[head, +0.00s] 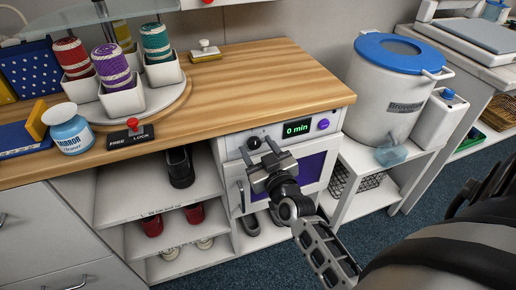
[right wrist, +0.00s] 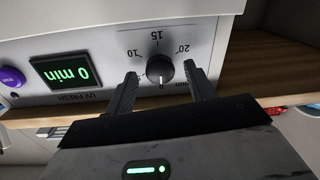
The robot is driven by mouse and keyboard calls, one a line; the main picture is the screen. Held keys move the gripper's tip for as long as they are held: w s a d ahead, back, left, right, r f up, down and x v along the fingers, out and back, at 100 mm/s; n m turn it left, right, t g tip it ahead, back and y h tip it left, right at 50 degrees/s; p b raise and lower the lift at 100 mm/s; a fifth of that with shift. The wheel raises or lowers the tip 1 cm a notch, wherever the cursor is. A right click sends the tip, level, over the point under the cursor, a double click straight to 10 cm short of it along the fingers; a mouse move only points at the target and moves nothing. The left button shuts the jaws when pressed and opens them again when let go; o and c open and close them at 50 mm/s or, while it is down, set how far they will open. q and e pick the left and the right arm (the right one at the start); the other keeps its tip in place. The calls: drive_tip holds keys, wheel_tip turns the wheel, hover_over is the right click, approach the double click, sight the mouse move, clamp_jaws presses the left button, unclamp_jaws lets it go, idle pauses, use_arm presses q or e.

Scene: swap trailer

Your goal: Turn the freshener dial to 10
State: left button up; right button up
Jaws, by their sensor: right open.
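The freshener (head: 318,165) is a white box with a purple window under the wooden counter. Its black dial (head: 254,142) is on the front panel, left of the green display (head: 297,129) reading 0 min. In the right wrist view the dial (right wrist: 159,70) has numbers 10, 15 and 20 around it, and its white mark points toward the 0. My right gripper (head: 262,155) is open in front of the panel. In the right wrist view its fingers (right wrist: 160,72) stand on either side of the dial, with gaps; I cannot tell how deep they reach. My left gripper is not in view.
A purple button (head: 323,124) sits right of the display. The counter edge (head: 215,117) overhangs the panel. A shoe shelf (head: 150,205) stands to the left, and a white bin with a blue lid (head: 385,95) to the right. Blue carpet (head: 385,235) lies clear in front.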

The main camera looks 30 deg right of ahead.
drive_tip(key=shift+w, duration=0.2)
drive_tip(key=c, duration=1)
